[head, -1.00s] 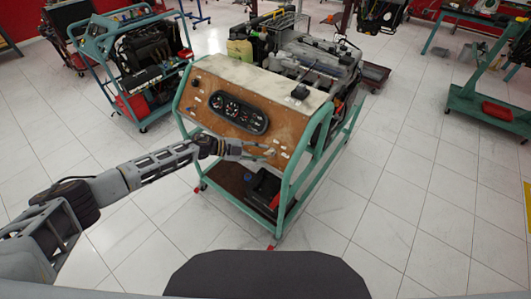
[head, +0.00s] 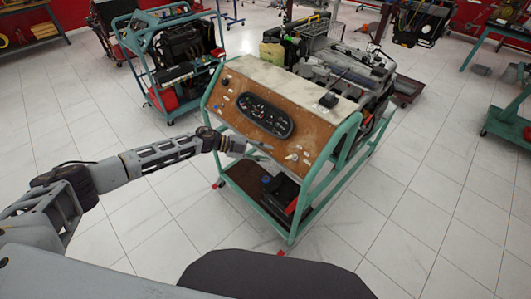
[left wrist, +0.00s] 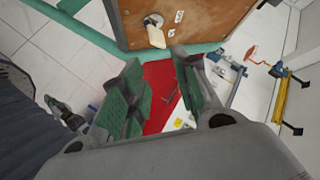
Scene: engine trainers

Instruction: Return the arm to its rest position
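My left arm (head: 165,155) reaches in from the left in the head view. Its gripper (head: 266,150) is in front of the lower part of the brown dashboard panel (head: 235,92) of a green-framed engine trainer. In the left wrist view the two green-padded fingers of the left gripper (left wrist: 160,92) stand apart with nothing between them. The panel (left wrist: 205,15) shows beyond them, with a pale knob or lever (left wrist: 155,35) on it. The gripper looks apart from that knob. My right gripper is not in view.
The trainer's green frame (head: 331,150) and lower shelf stand close to the left gripper. A second engine trainer (head: 180,55) is behind at the left. A green stand (head: 508,118) is at the far right. The tiled floor (head: 110,100) left of the trainer is clear.

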